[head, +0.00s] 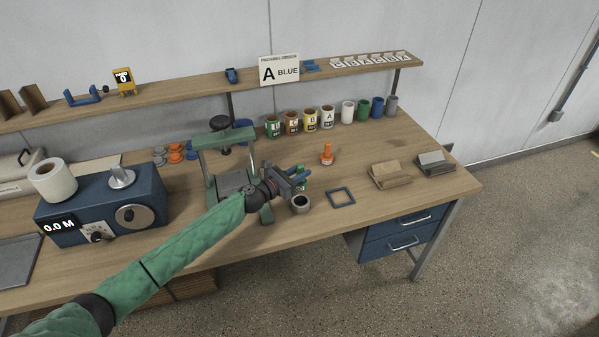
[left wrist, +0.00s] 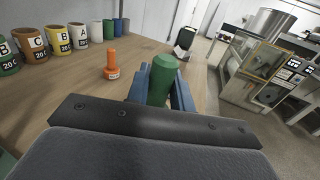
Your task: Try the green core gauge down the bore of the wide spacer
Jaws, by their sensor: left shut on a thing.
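My left gripper (head: 298,179) is shut on the green core gauge (left wrist: 163,80), which stands up between the blue fingers in the left wrist view. In the head view a little of the green gauge (head: 301,187) shows below the fingers. A short grey ring with a dark bore, which looks like the wide spacer (head: 300,206), sits on the bench just below and in front of the gripper. The gauge appears above its far side; I cannot tell whether they touch. The spacer is not visible in the left wrist view. My right gripper is not in view.
An orange gauge (head: 327,156) stands behind the gripper. A green press (head: 222,160) stands close on the left. Several labelled cups (head: 310,120) line the back.

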